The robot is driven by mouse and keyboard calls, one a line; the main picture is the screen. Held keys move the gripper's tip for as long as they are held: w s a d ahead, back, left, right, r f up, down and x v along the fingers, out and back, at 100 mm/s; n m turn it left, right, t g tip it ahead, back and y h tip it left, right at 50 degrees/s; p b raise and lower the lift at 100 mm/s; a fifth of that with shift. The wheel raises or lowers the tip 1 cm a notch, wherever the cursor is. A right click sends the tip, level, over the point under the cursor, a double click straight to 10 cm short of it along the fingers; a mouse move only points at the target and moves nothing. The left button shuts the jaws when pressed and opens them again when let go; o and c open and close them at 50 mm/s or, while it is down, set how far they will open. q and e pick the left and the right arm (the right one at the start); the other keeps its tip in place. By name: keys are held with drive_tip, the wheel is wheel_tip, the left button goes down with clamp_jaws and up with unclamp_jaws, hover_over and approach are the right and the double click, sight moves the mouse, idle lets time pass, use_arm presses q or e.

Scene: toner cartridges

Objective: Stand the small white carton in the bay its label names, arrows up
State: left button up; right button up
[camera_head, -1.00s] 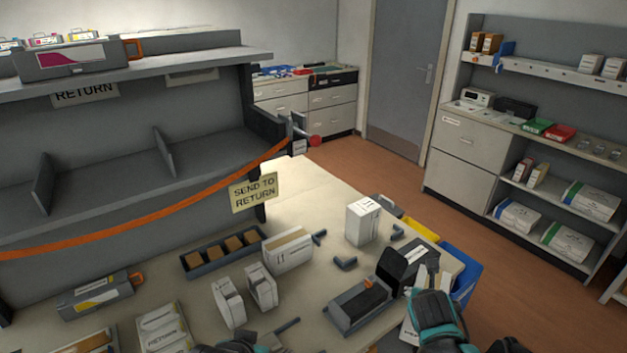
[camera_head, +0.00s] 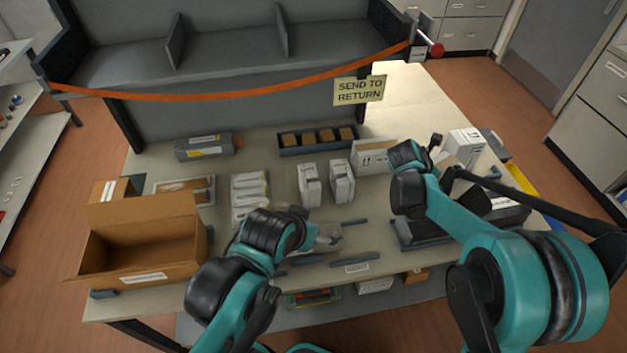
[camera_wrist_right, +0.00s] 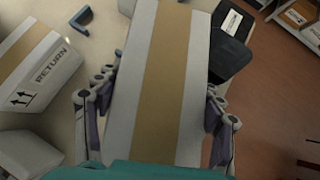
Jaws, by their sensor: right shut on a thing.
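A white carton (camera_head: 463,146) stands at the right of the table in the head view. My right gripper (camera_head: 438,142) is at it, and the right wrist view shows the fingers on both sides of a white carton with a tan tape strip (camera_wrist_right: 163,75). Its label is not readable. Another white carton (camera_head: 374,158) lies left of it; in the right wrist view it shows RETURN and arrows (camera_wrist_right: 42,78). My left gripper (camera_head: 328,240) is empty-looking over the table front; its jaw opening is unclear. The grey rack (camera_head: 225,70) behind has bays split by dividers.
An open cardboard box (camera_head: 140,245) stands at the left. Two white packs (camera_head: 311,185) and a black tray with brown blocks (camera_head: 318,139) occupy the middle.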

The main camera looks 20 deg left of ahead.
drive_tip(key=shift+w+a+f, duration=0.1)
drive_tip(key=shift+w+a, duration=0.15)
drive_tip(key=shift+a, duration=0.25)
drive_tip(key=w+a+f+b, duration=0.1)
drive_tip(key=w+a+f, duration=0.1)
drive_tip(key=a+f, duration=0.1)
drive_tip(key=w+a+f+b, duration=0.2)
drive_tip(key=a+f, duration=0.1)
drive_tip(key=f, duration=0.1)
drive_tip(key=w+a+f+b, duration=0.1)
drive_tip(key=w+a+f, duration=0.1)
drive_tip(key=a+f, duration=0.2)
drive_tip(key=shift+f, duration=0.1)
drive_tip(key=shift+s, duration=0.1)
drive_tip(key=shift+b, duration=0.35)
drive_tip(key=o, duration=1.6)
drive_tip(key=shift+o, duration=0.2)
